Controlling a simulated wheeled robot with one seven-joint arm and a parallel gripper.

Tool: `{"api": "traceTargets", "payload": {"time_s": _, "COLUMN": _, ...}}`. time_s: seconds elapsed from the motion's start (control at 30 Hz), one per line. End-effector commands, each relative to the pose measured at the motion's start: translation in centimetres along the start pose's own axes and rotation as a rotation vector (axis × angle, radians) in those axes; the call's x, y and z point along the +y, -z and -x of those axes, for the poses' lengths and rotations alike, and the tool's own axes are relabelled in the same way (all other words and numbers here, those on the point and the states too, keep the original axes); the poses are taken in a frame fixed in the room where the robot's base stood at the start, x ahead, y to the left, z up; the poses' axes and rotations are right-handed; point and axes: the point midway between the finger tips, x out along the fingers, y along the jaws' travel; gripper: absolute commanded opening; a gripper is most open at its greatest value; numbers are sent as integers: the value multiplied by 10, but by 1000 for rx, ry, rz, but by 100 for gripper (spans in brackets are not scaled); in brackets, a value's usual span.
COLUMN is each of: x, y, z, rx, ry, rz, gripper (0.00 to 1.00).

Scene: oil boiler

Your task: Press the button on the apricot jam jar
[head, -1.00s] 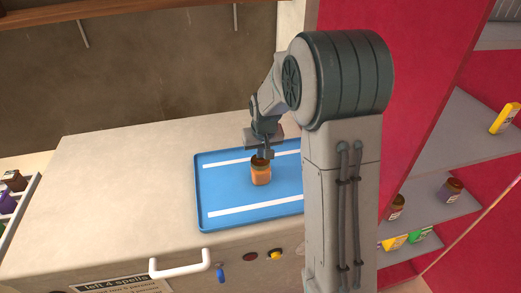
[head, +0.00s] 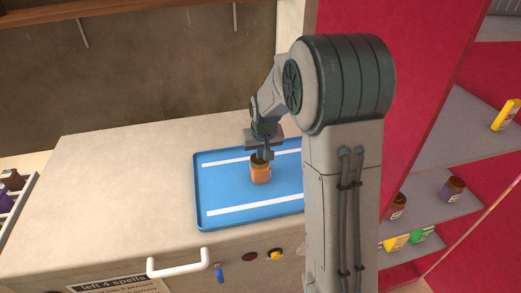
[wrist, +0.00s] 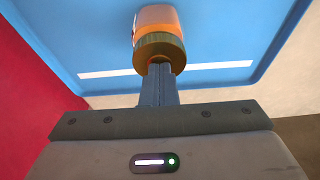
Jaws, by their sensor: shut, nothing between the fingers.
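The apricot jam jar (head: 260,174) is orange with a dark lid and stands upright on a blue tray (head: 240,218). In the wrist view the jar (wrist: 156,18) shows at the top, its dark gold lid (wrist: 158,48) facing the fingers. My gripper (head: 264,156) points down over the jar, with its fingertips at the lid. In the wrist view the closed fingers (wrist: 158,70) overlap the lid's near edge; I cannot tell whether they touch it. The fingers are shut with nothing between them.
The tray has two white stripes and lies on a pale boiler top (head: 110,190). A white handle (head: 178,264) and several knobs are on the front. Shelves (head: 440,200) with jars and small boxes stand right, and a rack (head: 12,190) left.

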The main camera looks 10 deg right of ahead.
Motion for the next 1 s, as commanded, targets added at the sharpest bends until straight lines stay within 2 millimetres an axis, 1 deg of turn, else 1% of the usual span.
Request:
{"api": "traceTargets", "payload": {"time_s": 0.03, "x": 0, "y": -11, "z": -10, "rx": -31, "ry": 1, "rz": 0, "gripper": 0}}
{"api": "traceTargets", "payload": {"time_s": 0.17, "x": 0, "y": -7, "z": 2, "rx": -27, "ry": 1, "rz": 0, "gripper": 0}}
{"api": "traceTargets", "payload": {"time_s": 0.27, "x": 0, "y": -1, "z": 21, "rx": -17, "ry": 0, "rz": 0, "gripper": 0}}
{"api": "traceTargets", "payload": {"time_s": 0.37, "x": 0, "y": 8, "z": 46, "rx": -2, "ry": 0, "rz": 0, "gripper": 0}}
{"api": "traceTargets", "payload": {"time_s": 0.43, "x": 0, "y": 8, "z": 56, "rx": 4, "ry": 0, "rz": 0, "gripper": 0}}
{"api": "traceTargets", "payload": {"time_s": 0.6, "x": 0, "y": 9, "z": 95, "rx": 7, "ry": 0, "rz": -1, "gripper": 0}}
{"api": "traceTargets", "payload": {"time_s": 0.7, "x": 0, "y": 10, "z": 114, "rx": 7, "ry": 0, "rz": -1, "gripper": 0}}
{"api": "traceTargets", "payload": {"time_s": 0.83, "x": 0, "y": 10, "z": 132, "rx": 7, "ry": 0, "rz": -1, "gripper": 0}}
{"api": "traceTargets", "payload": {"time_s": 1.0, "x": 0, "y": 10, "z": 141, "rx": 5, "ry": 0, "rz": 0, "gripper": 0}}
